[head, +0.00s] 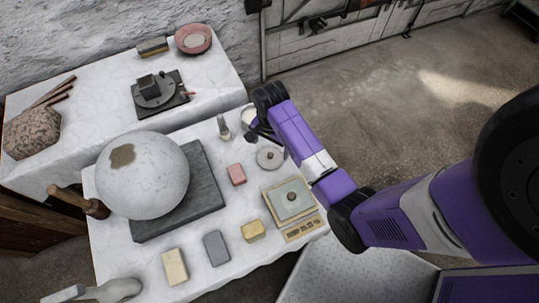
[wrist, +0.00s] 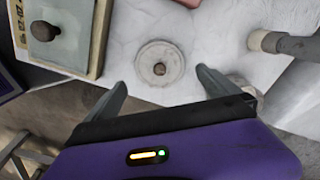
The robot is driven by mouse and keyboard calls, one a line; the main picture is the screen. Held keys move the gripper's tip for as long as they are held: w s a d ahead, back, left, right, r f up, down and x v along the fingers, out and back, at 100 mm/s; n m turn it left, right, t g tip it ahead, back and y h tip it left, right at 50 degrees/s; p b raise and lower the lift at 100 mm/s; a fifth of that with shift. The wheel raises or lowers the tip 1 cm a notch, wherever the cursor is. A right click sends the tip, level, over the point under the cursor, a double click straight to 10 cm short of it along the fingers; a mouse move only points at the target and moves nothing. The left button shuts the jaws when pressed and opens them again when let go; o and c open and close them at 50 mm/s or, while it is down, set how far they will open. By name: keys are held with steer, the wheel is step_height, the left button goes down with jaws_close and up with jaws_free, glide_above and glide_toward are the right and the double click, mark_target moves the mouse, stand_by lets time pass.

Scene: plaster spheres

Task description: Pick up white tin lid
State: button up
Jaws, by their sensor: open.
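The white tin lid (head: 270,157) is a pale round disc with a small brown knob in its middle. It lies flat on the white-covered table, near the edge on the arm's side. In the wrist view the lid (wrist: 146,75) lies just beyond and between my fingertips, and I see no contact. My gripper (wrist: 161,82) is open, with nothing between its fingers. In the head view my gripper (head: 262,136) hangs by the table's far right corner, behind the lid, partly hidden by my arm. A white round container (head: 248,114) shows partly beside it.
A scale (head: 305,222) with a knobbed plate stands near the lid. A pink block (head: 236,174), a yellow block (head: 253,230) and a small upright object (head: 223,128) are nearby. A big plaster sphere (head: 143,180) sits on a dark slab (head: 205,185). Bare cloth surrounds the lid.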

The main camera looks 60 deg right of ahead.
mark_target(270, 156)
steer(key=f, duration=0.6)
steer(key=shift+a, duration=0.25)
steer(key=c, duration=1.1)
